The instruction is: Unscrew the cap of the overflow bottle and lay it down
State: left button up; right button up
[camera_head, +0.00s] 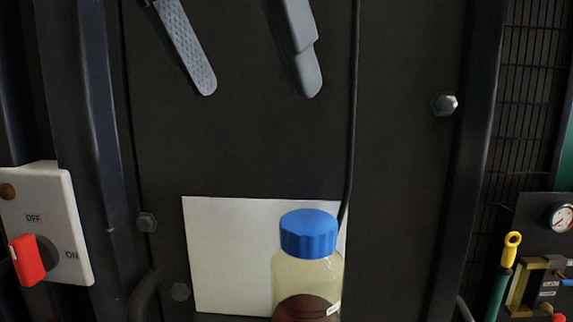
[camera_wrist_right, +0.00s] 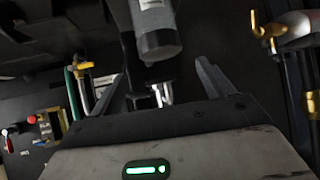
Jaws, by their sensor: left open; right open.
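The overflow bottle (camera_head: 306,274) stands upright at the bottom of the head view, cut off by the lower edge. It is translucent and pale yellow, with dark brown liquid inside. Its ribbed blue cap (camera_head: 309,234) sits on its neck. My left gripper (camera_head: 259,92) shows at the top of the head view as two grey fingers, wide apart and empty, above the cap in the picture and apart from it. My right gripper (camera_wrist_right: 158,82) is open in the right wrist view, with nothing held between its fingers. The bottle does not show there.
A white plate (camera_head: 230,255) is behind the bottle, with a black cable running down beside the cap. A switch box with a red knob (camera_head: 27,260) is at left. A gauge (camera_head: 561,217) and yellow-handled valve are at right. A grey cylinder (camera_wrist_right: 155,28) is beyond my right fingers.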

aim_at(309, 220)
pick_arm(q)
jog(key=p+x, duration=0.1)
jog(key=x, duration=1.3)
jog(key=shift+d+f, duration=0.15)
jog(key=shift+d, duration=0.05)
jog(key=shift+w+d+f, duration=0.15)
jog(key=shift+w+f, duration=0.15)
jog(key=shift+f, duration=0.25)
pick_arm(e)
jog(key=shift+s+d, duration=0.15)
pick_arm(q)
jog(key=c, duration=1.1)
jog(key=shift+o, duration=0.2)
jog(key=shift+d+f+n+t+y+b, duration=0.15)
jog(key=shift+n+t+y+b, duration=0.25)
jog(key=shift+n+b, duration=0.6)
jog(key=shift+s+d+n+y, duration=0.1)
jog(key=shift+n+y, duration=0.3)
jog(key=shift+n, duration=0.3)
jog(key=shift+r+n, duration=0.3)
jog(key=shift+n, duration=0.2)
pick_arm(e)
jog(key=shift+f, duration=0.7)
